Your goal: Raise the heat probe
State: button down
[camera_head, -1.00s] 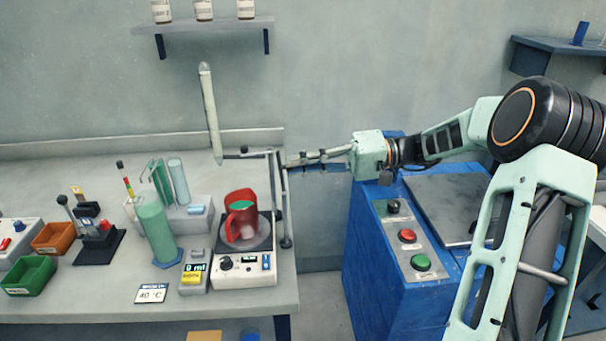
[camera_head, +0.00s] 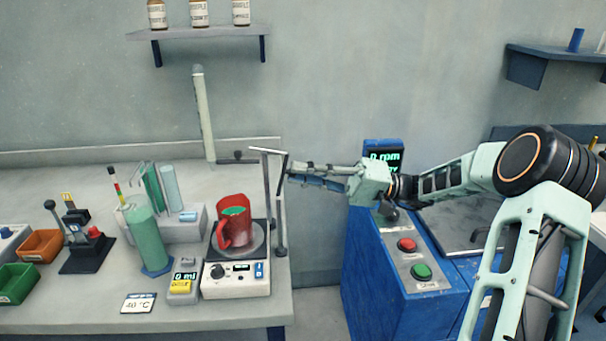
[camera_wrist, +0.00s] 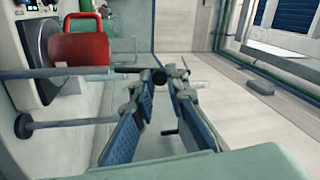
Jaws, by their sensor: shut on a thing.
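A thin metal stand (camera_head: 281,225) rises at the right side of the hotplate (camera_head: 237,278), with a slim crossbar (camera_head: 262,150) near its top. A tall pale rod (camera_head: 204,115) stands upright behind the hotplate near the end of a dark arm; I cannot tell for sure whether it is the heat probe. My gripper (camera_head: 288,171) is at the top right of the stand, its fingers closed on a thin stand part. In the wrist view, my gripper (camera_wrist: 165,80) is by the dark knobbed end of a horizontal rod (camera_wrist: 90,73); the exact grip is unclear.
A red mug (camera_head: 234,235) with green contents sits on the hotplate. A green cylinder (camera_head: 148,240), a small meter (camera_head: 184,285) and a 40 °C card (camera_head: 139,303) are to its left. A blue machine (camera_head: 375,275) stands right of the bench, across a gap.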

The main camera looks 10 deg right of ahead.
jog(key=c, duration=1.9)
grip_release()
jog(key=v, duration=1.2)
